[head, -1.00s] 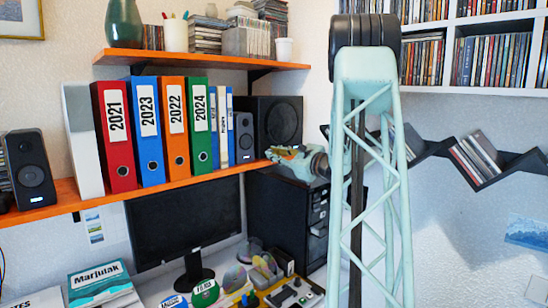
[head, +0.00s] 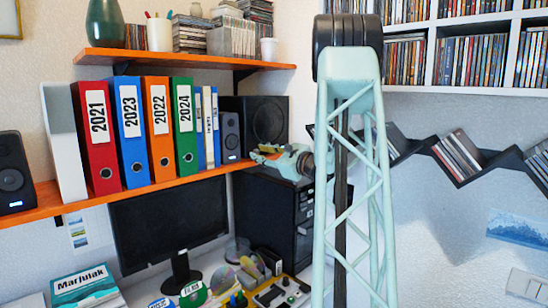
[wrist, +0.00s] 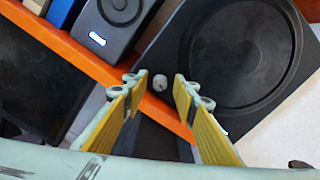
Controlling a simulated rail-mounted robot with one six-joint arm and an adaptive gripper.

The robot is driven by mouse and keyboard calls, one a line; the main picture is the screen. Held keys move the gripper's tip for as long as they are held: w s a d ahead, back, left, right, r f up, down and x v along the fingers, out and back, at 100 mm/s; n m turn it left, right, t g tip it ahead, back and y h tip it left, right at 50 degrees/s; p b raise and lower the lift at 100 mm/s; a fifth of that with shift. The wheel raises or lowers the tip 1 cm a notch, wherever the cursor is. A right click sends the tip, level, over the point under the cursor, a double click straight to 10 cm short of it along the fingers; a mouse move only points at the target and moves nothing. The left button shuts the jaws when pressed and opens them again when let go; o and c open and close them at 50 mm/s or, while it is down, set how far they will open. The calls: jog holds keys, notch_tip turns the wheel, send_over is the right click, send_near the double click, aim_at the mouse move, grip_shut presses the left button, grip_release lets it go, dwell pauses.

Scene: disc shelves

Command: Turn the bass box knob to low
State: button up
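The bass box (head: 268,116) is a black speaker cube at the right end of the orange shelf, with a large round cone facing out. In the wrist view the bass box (wrist: 165,45) fills the upper right, and its small pale knob (wrist: 159,82) sits on the front near a lower corner. My gripper (wrist: 158,82) is open, with one yellow-padded finger to each side of the knob; I cannot tell whether they touch it. The knob's setting is too small to read. In the head view my gripper (head: 262,152) is at the bass box's lower front, hiding the knob.
A small grey speaker (head: 230,137) stands left of the bass box, beside several binders (head: 158,130). The orange shelf edge (wrist: 75,45) runs close to my fingers. A black computer tower (head: 270,215) and a monitor (head: 165,228) stand below.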

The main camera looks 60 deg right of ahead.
jog(key=shift+r+m+p, duration=0.1)
jog(key=shift+m+p, duration=2.1)
jog(key=shift+p, duration=1.7)
jog(key=shift+m+p, duration=2.3)
jog(key=shift+p, duration=1.6)
jog(key=shift+s, duration=0.35)
jog(key=b+v, duration=0.1)
jog(key=v, duration=1.2)
